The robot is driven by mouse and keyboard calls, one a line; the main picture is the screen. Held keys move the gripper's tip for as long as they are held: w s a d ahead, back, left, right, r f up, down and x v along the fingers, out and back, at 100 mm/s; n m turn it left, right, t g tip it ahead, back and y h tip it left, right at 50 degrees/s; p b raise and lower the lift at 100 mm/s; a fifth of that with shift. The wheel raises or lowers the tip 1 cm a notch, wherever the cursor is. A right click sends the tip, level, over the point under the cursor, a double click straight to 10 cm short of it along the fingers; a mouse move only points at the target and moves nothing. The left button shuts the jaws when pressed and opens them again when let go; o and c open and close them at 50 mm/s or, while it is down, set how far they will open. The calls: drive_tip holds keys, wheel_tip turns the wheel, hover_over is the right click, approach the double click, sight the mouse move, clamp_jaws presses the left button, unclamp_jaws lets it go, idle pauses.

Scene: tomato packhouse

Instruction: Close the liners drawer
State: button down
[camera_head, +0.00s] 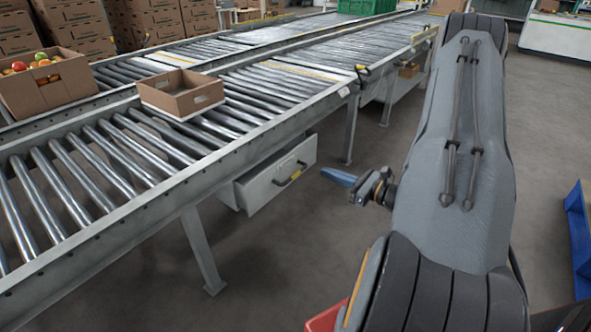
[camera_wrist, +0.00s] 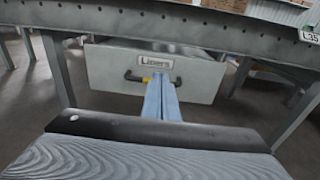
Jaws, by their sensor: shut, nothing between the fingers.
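The liners drawer (camera_head: 278,180) is a grey drawer under the roller conveyor, pulled out past the conveyor's side rail. In the wrist view its front (camera_wrist: 196,77) carries a "Liners" label and a dark handle (camera_wrist: 135,75) with a yellow patch. My gripper (camera_head: 338,177) is shut and empty, its blue fingers pointing at the drawer front. In the head view a gap shows between the fingertips and the drawer.
The roller conveyor (camera_head: 232,142) runs above the drawer, with legs (camera_head: 203,250) on either side of it. An empty carton (camera_head: 181,93) and a carton of tomatoes (camera_head: 48,84) stand on rollers. A blue pallet (camera_head: 580,230) lies at right. The floor before the drawer is clear.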

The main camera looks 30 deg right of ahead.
sight(289, 156)
drive_tip(key=shift+t, duration=0.4)
drive_tip(key=b+x, duration=0.5)
drive_tip(key=x, duration=0.8)
drive_tip(key=shift+d+f, duration=0.1)
drive_tip(key=shift+f, duration=0.1)
drive_tip(key=shift+w, duration=0.25)
drive_tip(key=x, duration=0.4)
drive_tip(key=shift+w+a+r+p, duration=0.1)
drive_tip(key=shift+w+a+p, duration=0.05)
drive_tip(key=shift+a+p, duration=0.15)
drive_tip(key=shift+w, duration=0.4)
drive_tip(key=shift+r, duration=0.1)
